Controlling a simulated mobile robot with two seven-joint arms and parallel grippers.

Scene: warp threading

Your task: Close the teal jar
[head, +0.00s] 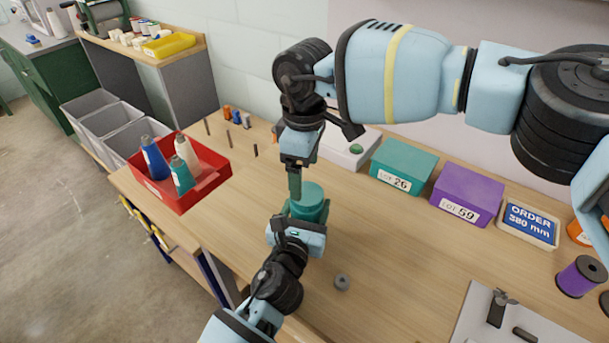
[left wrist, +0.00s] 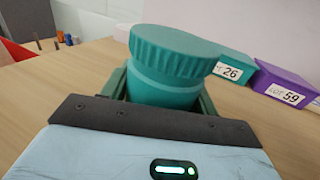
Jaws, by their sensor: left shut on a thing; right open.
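The teal jar (head: 312,203) stands upright on the wooden table, its teal lid resting on top. In the left wrist view the ribbed lid (left wrist: 178,50) sits on the jar body (left wrist: 162,88); I cannot tell whether it is fully tight. My left gripper (head: 297,218) is shut around the jar body from the near side, its fingers (left wrist: 160,92) on either side. My right gripper (head: 295,186) is open and points down close beside the lid in the head view. Its fingers do not show in the left wrist view, and its exact gap to the lid is unclear.
A red bin (head: 215,182) with several cones stands left. A teal box (head: 404,166), a purple box (head: 466,195) and an order sign (head: 528,222) line the back right. A small grey ring (head: 341,282) lies near the front.

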